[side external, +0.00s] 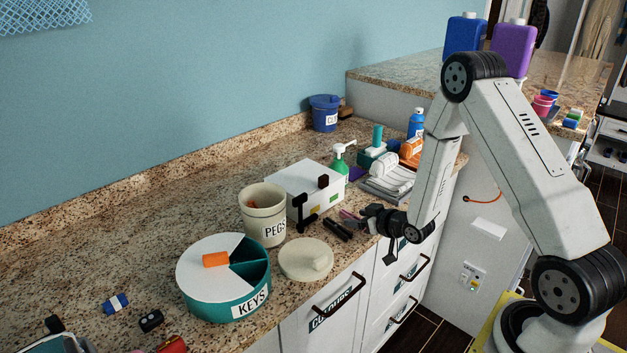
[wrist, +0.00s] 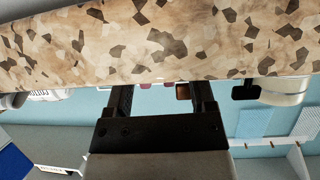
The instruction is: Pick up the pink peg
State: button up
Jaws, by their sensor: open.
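The pink peg (side external: 348,214) lies on the granite counter near its front edge, beside my gripper and partly hidden by it in the side view. My gripper (side external: 345,225) is open and low at the counter edge, with its dark fingers pointing left over the counter. In the wrist view, my gripper (wrist: 162,90) has its two fingers wide apart. Small bits of pink (wrist: 145,85) show between them beside the counter's edge; most of the shape is hidden there. Nothing is visibly gripped.
A white box (side external: 304,190) stands behind the peg, with a black upright object (side external: 301,213) in front. A cream PEGS pot (side external: 262,215), its round lid (side external: 306,259) and a teal KEYS container (side external: 222,290) stand left.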

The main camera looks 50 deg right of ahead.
jog(key=shift+w+f, duration=0.2)
jog(key=shift+w, duration=0.3)
grip_shut()
